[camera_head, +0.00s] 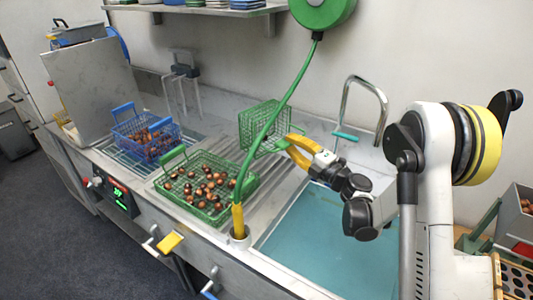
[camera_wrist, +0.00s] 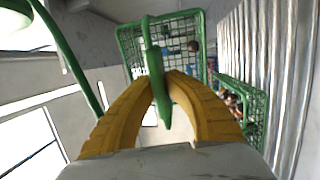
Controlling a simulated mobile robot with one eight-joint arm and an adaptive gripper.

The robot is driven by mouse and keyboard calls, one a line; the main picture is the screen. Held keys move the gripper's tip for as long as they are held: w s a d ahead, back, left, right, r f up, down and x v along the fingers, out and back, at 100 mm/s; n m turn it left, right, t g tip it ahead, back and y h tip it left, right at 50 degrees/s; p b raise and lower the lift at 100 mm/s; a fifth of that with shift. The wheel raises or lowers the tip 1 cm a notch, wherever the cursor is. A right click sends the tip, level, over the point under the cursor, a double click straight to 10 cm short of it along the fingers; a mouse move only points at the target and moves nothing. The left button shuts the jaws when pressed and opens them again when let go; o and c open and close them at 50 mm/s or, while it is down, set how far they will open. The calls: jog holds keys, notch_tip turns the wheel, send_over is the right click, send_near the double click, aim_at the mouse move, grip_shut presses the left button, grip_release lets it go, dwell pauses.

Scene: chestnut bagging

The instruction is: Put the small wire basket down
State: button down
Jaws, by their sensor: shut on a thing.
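The small green wire basket (camera_head: 262,122) hangs in the air in the head view, above the counter between the larger green basket and the sink. It looks tilted, with a mesh side facing the camera. My yellow gripper (camera_head: 288,143) is shut on its green handle. In the wrist view, the two yellow fingers (camera_wrist: 165,90) close around the handle (camera_wrist: 155,65), and the basket mesh (camera_wrist: 128,45) shows beyond them. A brown round thing shows at the mesh's right side; I cannot tell whether it is inside.
A larger green wire basket (camera_head: 165,186) with chestnuts stands on the counter below and left. A blue basket (camera_head: 118,133) with chestnuts sits farther left. A green hose (camera_head: 272,118) crosses close to the small basket. The sink (camera_head: 325,240) and a tap (camera_head: 380,95) lie right.

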aim_at(273, 148)
jog(key=w+a+f+b, duration=0.1)
jog(key=w+a+f, duration=0.1)
jog(key=w+a+f+b, duration=0.1)
jog(key=w+a+f, duration=0.1)
jog(key=w, duration=0.1)
jog(key=w+a+f+b, duration=0.1)
jog(key=w+a+f, duration=0.1)
jog(key=w, duration=0.1)
jog(key=shift+w+a+f, duration=0.25)
jog(key=shift+a+f, duration=0.05)
jog(key=shift+f+b, duration=1.1)
jog(key=shift+f, duration=1)
jog(key=c, duration=1.5)
grip_release()
jog(key=shift+r, duration=0.1)
